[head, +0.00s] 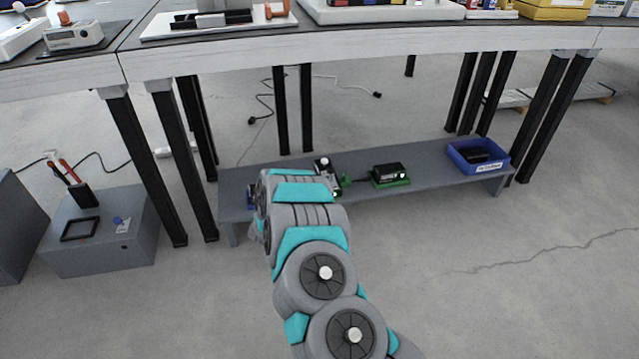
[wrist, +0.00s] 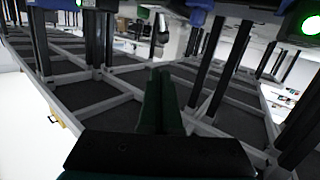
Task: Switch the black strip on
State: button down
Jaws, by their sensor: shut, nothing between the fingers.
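I cannot single out the black strip for certain. On the grey shelf (head: 440,165), a small black device (head: 325,168) stands partly behind my arm, and another black device (head: 391,171) sits on a green base. In the head view my arm reaches to the shelf's left part and hides my gripper. In the wrist view my gripper (wrist: 161,72) shows with its dark green fingers together and nothing between them. A bright green light (wrist: 311,25) shows at the upper right there.
A blue bin (head: 478,156) with a dark item stands at the shelf's right end. Black table legs (head: 143,165) flank the shelf, under a long worktable (head: 330,45). A grey box (head: 100,235) stands at the left. The floor at the front right is clear.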

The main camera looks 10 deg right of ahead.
jog(key=shift+r+v, duration=0.2)
jog(key=shift+v, duration=0.8)
jog(key=shift+r+v, duration=0.15)
jog(key=shift+v, duration=0.8)
jog(key=shift+w, duration=0.1)
jog(key=a+r+n+g+y+p, duration=0.1)
jog(key=a+r+n+y, duration=0.1)
jog(key=a+r+y, duration=1)
jog(key=s+a+r+n+g+y+p, duration=0.1)
jog(key=s+a+r+n+g, duration=0.1)
jog(key=s+a+r, duration=0.3)
jog(key=s+a+r+n+g+p, duration=0.1)
jog(key=s+a+r+g, duration=0.15)
jog(key=s, duration=0.45)
jog(key=s+d+r+g+h, duration=0.1)
jog(key=s+d, duration=0.5)
jog(key=s, duration=0.8)
jog(key=s+d+r+g+h+p, duration=0.1)
jog(key=s+d+r+g, duration=0.3)
jog(key=s, duration=1.1)
jog(key=s+d+r+n+g+h, duration=0.1)
jog(key=s+d+g, duration=0.3)
jog(key=s+d, duration=0.4)
jog(key=s+r, duration=0.1)
jog(key=s, duration=0.5)
jog(key=shift+s+d+r+p, duration=0.25)
jog(key=shift+s+d+p, duration=0.1)
jog(key=shift+g, duration=0.25)
